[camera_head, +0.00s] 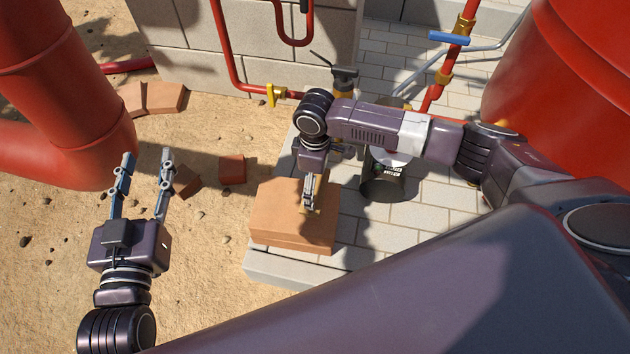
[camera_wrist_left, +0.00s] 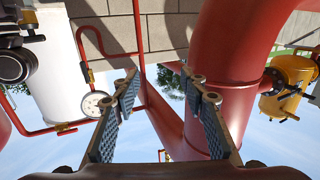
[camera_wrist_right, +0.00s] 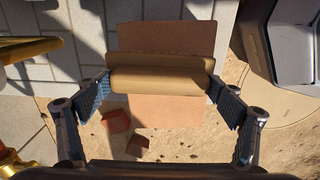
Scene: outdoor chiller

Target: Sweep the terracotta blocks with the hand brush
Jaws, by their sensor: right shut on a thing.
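The stacked terracotta blocks (camera_head: 280,208) sit on the edge of the grey paving in the head view. They also show behind the brush in the right wrist view (camera_wrist_right: 165,38). My right gripper (camera_head: 309,203) points down over the blocks. It is shut on the tan hand brush (camera_wrist_right: 155,81), which lies across between its fingers in the right wrist view. In the head view the brush is mostly hidden by the gripper; whether it touches the blocks is unclear. My left gripper (camera_head: 147,154) is open and empty above the sand; its spread fingers also show in the left wrist view (camera_wrist_left: 165,85).
Broken terracotta pieces (camera_head: 231,169) lie on the sand, with more by the wall (camera_head: 158,97). A dark cylindrical container (camera_head: 383,182) stands on the paving right of the blocks. Large red pipes (camera_head: 60,110) rise at the left. A red tank (camera_head: 570,70) stands at the right.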

